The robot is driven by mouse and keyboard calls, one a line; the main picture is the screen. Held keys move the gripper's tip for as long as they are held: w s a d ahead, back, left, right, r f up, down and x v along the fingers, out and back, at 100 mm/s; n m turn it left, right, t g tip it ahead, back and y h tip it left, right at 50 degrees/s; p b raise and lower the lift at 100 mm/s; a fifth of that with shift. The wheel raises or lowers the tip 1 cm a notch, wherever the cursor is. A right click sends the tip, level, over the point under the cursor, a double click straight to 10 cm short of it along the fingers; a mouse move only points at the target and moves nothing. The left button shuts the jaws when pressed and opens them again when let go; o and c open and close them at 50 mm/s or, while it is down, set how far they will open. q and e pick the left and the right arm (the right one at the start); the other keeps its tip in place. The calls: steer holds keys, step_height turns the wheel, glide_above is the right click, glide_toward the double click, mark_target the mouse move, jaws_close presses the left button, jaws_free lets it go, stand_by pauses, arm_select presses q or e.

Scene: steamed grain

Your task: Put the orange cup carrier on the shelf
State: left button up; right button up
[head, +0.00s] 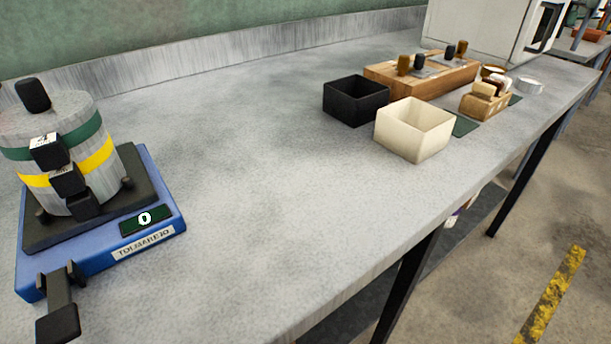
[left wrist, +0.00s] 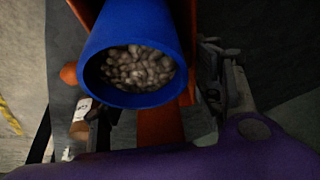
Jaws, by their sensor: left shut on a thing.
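In the left wrist view an orange cup carrier (left wrist: 165,126) shows in part, behind and beside a blue cup (left wrist: 98,47) full of brown grains (left wrist: 138,68). My left gripper (left wrist: 214,78) is a dark shape at the right of the cup, shut, apparently on the carrier; the contact is in shadow. Neither the carrier nor my left gripper shows in the head view. In the head view a dark lower shelf (head: 475,215) runs under the table, mostly hidden by the tabletop. My right gripper is in neither view.
A purple thing (left wrist: 225,155) fills the bottom of the wrist view, and a labelled bottle (left wrist: 80,128) stands at left. On the grey table (head: 260,190) are a blue scale (head: 165,205), a black bin (head: 355,100), a cream bin (head: 413,130) and a wooden block (head: 430,82).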

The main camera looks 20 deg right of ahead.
arm_select(q)
step_height(320, 180, down, 2)
steer(key=shift+s+a+f+b, duration=0.1)
steer(key=shift+f+b, duration=0.1)
steer(key=shift+b, duration=0.15)
steer(key=shift+r, duration=0.15)
steer(key=o, duration=1.3)
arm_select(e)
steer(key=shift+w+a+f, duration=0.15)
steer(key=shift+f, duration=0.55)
arm_select(q)
steer(key=p+v, duration=0.5)
steer(key=v, duration=0.7)
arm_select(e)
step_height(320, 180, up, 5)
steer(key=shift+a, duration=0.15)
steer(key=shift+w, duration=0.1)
